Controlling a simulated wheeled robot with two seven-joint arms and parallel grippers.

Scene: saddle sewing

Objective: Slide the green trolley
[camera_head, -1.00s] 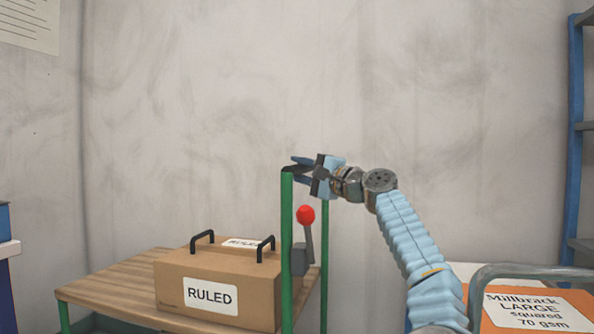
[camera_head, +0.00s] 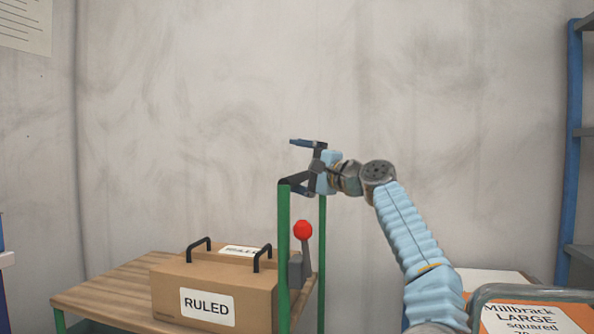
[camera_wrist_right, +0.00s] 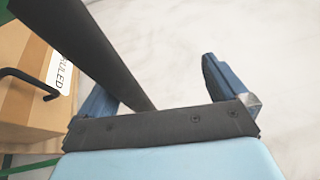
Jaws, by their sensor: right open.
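The green trolley (camera_head: 284,240) has green uprights joined at the top by a dark handle bar (camera_head: 296,183), and a wooden deck (camera_head: 110,287). A cardboard box (camera_head: 215,290) labelled RULED, with two black handles, sits on the deck. My right gripper (camera_head: 300,163) is open at the top of the uprights. In the right wrist view the dark handle bar (camera_wrist_right: 95,50) runs past the left finger, and the space beside the right finger is empty. My left gripper is not in view.
A lever with a red knob (camera_head: 303,230) stands on a grey block by the uprights. At the right are an orange Millbrack pack (camera_head: 560,312), a grey rail (camera_head: 520,291) and a blue rack (camera_head: 574,150). A plain wall stands behind.

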